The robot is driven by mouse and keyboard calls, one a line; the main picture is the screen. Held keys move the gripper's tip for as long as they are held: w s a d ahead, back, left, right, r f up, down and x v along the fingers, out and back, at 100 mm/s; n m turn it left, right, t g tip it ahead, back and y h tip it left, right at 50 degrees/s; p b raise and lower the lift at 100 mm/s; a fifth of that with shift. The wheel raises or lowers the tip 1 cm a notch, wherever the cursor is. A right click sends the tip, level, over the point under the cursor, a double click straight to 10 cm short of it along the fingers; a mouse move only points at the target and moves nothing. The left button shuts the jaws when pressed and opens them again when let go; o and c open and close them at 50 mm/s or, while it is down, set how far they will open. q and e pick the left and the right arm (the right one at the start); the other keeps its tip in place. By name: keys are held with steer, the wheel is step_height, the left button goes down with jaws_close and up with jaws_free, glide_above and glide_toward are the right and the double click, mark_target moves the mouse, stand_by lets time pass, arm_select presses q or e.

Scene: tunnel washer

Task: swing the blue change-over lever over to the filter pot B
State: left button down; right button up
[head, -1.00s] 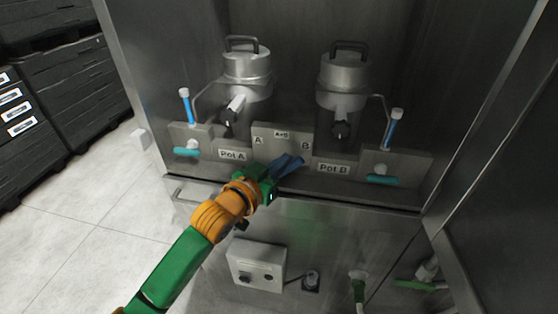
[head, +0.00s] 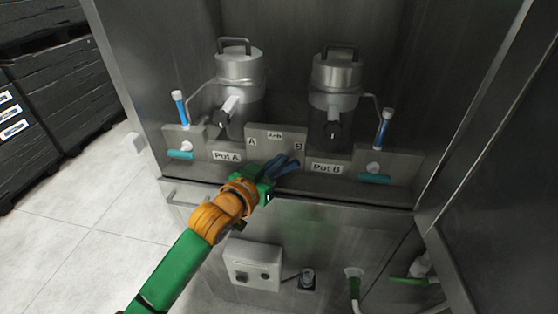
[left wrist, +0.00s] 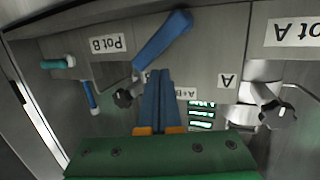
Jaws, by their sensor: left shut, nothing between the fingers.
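The blue change-over lever (head: 290,166) sits on the grey panel between the letters A and B. In the left wrist view, which shows the panel upside down, the lever (left wrist: 163,40) lies slanted, one end near the Pot B side. My left gripper (head: 277,163) is shut and empty; its blue fingers (left wrist: 158,75) point at the panel right beside the lever. I cannot tell whether they touch it. Filter pot B (head: 334,95) is the right metal pot, above the Pot B label (head: 327,168). Filter pot A (head: 240,85) stands on the left. My right gripper is out of view.
Blue-tubed gauges (head: 181,108) (head: 382,130) and teal handles (head: 180,154) (head: 374,178) flank the pots. A control box (head: 253,264) sits below. Cabinet walls enclose the right side. Black crates (head: 65,85) stand at the left beside open floor.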

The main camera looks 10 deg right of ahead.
arm_select(q)
steer(key=p+v, duration=0.7)
steer(key=v, duration=0.3)
